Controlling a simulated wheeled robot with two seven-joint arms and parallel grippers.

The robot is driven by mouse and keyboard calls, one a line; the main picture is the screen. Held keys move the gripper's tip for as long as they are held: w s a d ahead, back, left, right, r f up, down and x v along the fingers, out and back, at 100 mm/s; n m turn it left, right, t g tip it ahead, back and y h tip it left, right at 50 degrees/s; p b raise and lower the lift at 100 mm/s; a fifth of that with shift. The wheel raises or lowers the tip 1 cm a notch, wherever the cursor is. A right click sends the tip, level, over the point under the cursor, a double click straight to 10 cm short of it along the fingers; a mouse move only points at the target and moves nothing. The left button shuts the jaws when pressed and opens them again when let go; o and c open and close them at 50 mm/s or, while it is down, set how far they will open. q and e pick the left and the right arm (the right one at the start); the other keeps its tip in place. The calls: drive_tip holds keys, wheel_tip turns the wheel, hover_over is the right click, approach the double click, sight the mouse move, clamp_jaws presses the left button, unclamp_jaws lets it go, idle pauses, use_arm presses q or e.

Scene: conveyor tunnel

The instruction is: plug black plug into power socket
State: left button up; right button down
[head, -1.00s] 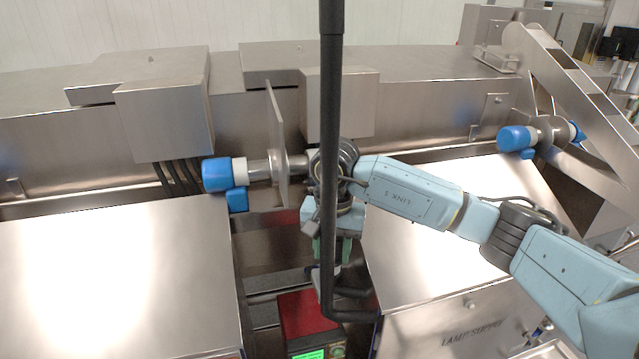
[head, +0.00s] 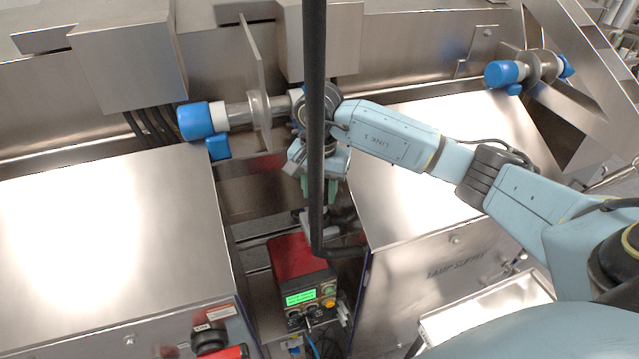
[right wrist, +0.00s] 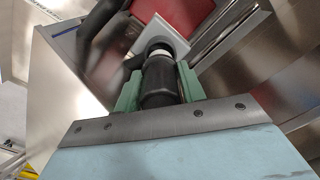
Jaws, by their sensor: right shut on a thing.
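My right gripper (head: 318,190) points down into the gap between the two steel cabinets, partly behind a black pole. In the right wrist view its green fingers (right wrist: 157,88) are shut on the black plug (right wrist: 160,82). The plug's far end, with a pale ring, lines up with a light grey block (right wrist: 178,45) that looks like the power socket. The plug end appears at or against the block; how deep it sits I cannot tell. In the head view the plug is hidden behind the pole and fingers. My left gripper is not in view.
The black pole (head: 316,120) runs down the middle and bends right at its foot. A red box with a green display (head: 300,297) stands just below the gripper. Steel cabinets (head: 110,230) flank the gap; a blue-capped roller (head: 196,121) lies left of the wrist.

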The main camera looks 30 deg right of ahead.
sight(319, 202)
drive_tip(key=shift+f, duration=0.1)
drive_tip(key=shift+f+b, duration=0.2)
drive_tip(key=shift+b, duration=0.15)
idle(0.5)
drive_tip(key=shift+f+b, duration=0.95)
drive_tip(key=shift+f, duration=0.05)
drive_tip(key=shift+a, duration=0.1)
drive_tip(key=shift+s+f, duration=0.15)
drive_tip(key=shift+f, duration=0.2)
